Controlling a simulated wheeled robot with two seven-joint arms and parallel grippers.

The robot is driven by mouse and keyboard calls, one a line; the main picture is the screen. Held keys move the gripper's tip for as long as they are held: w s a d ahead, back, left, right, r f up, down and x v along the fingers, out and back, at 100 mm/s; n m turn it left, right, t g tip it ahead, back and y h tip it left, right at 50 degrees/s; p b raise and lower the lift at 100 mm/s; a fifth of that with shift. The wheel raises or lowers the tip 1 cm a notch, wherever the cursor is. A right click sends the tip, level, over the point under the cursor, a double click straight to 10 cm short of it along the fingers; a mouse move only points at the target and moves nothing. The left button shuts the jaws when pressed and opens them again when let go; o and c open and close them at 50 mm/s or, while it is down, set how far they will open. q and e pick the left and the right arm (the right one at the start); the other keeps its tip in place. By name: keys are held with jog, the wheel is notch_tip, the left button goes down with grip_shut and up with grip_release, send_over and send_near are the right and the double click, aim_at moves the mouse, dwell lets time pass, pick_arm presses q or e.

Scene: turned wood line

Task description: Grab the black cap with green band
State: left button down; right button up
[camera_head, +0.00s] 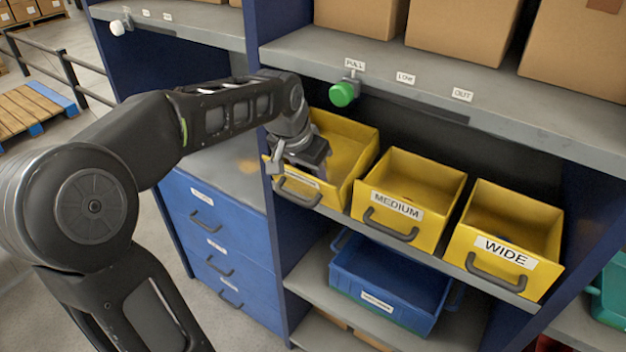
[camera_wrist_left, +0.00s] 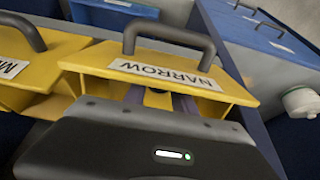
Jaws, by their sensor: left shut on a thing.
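My left gripper (camera_head: 300,164) reaches down at the front of the leftmost yellow bin (camera_head: 352,158). In the left wrist view its dark fingers (camera_wrist_left: 160,99) extend over this bin, whose label (camera_wrist_left: 165,73) reads NARROW upside down. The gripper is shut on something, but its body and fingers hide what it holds. The bin's dark handle (camera_wrist_left: 170,34) stands clear of the fingers. I cannot make out a black cap with a green band in either view. My right gripper is not in view.
To the right stand the MEDIUM bin (camera_head: 440,170) and WIDE bin (camera_head: 530,215). A green knob (camera_head: 343,93) hangs under the shelf (camera_head: 420,80) above the bins. A blue crate (camera_head: 350,272) sits below, and blue drawers (camera_head: 190,205) stand left of the bins.

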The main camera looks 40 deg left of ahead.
pick_arm(q)
jog(key=shift+r, duration=0.1)
jog(key=shift+r, duration=1.25)
jog(key=t+b, duration=0.1)
jog(key=b, duration=0.1)
jog(key=f+t+b, duration=0.1)
jog(key=t+b, duration=0.1)
jog(key=b, duration=0.1)
jog(key=shift+s, duration=0.35)
notch_tip(320, 180, up, 11)
jog(key=s+p, duration=0.1)
jog(key=s, duration=0.2)
jog(key=s+r+g+p, duration=0.2)
jog(key=s+p, duration=0.5)
jog(key=s, duration=1.4)
jog(key=shift+d+r+g+p, duration=0.25)
jog(key=shift+g+p, duration=0.1)
jog(key=shift+g, duration=0.05)
